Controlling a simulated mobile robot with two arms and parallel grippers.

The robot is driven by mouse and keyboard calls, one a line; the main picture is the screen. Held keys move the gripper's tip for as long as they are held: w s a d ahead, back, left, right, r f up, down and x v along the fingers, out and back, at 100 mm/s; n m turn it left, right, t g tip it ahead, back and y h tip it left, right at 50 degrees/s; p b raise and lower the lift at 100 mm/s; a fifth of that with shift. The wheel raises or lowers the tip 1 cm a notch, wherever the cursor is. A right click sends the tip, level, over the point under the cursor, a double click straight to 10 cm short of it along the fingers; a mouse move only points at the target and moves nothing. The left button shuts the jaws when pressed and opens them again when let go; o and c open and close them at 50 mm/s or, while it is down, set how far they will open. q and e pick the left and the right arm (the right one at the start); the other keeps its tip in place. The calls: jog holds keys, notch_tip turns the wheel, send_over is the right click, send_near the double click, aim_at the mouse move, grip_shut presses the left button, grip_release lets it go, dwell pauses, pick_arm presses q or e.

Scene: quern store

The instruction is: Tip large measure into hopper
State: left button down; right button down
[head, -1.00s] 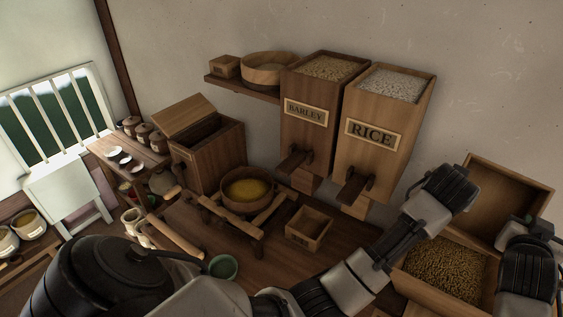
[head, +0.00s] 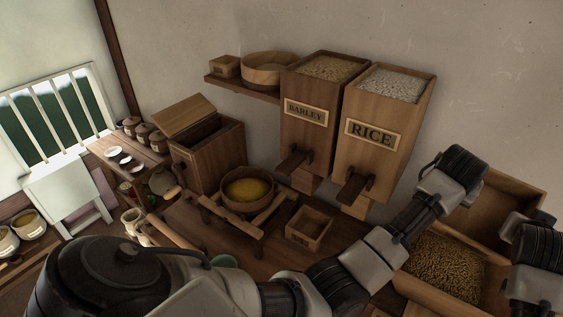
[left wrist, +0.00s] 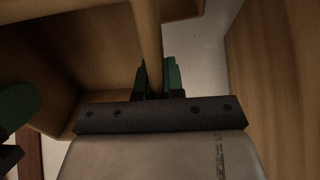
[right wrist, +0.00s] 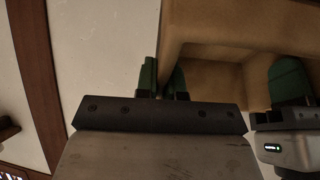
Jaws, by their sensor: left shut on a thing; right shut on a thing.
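The large measure (head: 519,182), a tan wooden box, is at the right of the head view, tilted with its open side towards me. Its visible inside shows no grain. It stands above and behind an open wooden container of brown grain (head: 440,268), which looks like the hopper. My left gripper (left wrist: 160,82) is shut on a slim wooden part of the measure. My right gripper (right wrist: 165,80) is shut on the measure's edge, and the box's inside (right wrist: 210,78) shows beside it. In the head view both sets of fingertips are hidden.
The barley bin (head: 304,130) and rice bin (head: 369,150) stand against the wall. A small empty box (head: 309,229) and a tub with yellow contents (head: 248,189) are on the bench. A lidded chest (head: 207,160) stands open at left.

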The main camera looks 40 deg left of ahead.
pick_arm(q)
jog(key=shift+w+a+f, duration=0.1)
jog(key=shift+w+f, duration=0.1)
jog(key=shift+f, duration=0.15)
pick_arm(e)
jog(key=shift+w+d, duration=0.15)
jog(key=shift+w, duration=0.15)
pick_arm(q)
jog(key=shift+g, duration=0.3)
jog(key=shift+f+g, duration=0.35)
jog(key=shift+g, duration=0.35)
pick_arm(e)
jog(key=shift+f+g, duration=0.25)
jog(key=shift+g, duration=0.55)
pick_arm(q)
jog(key=shift+w+f, duration=0.1)
jog(key=shift+f, duration=0.15)
pick_arm(e)
jog(key=shift+w+f, duration=0.2)
jog(key=shift+w, duration=0.05)
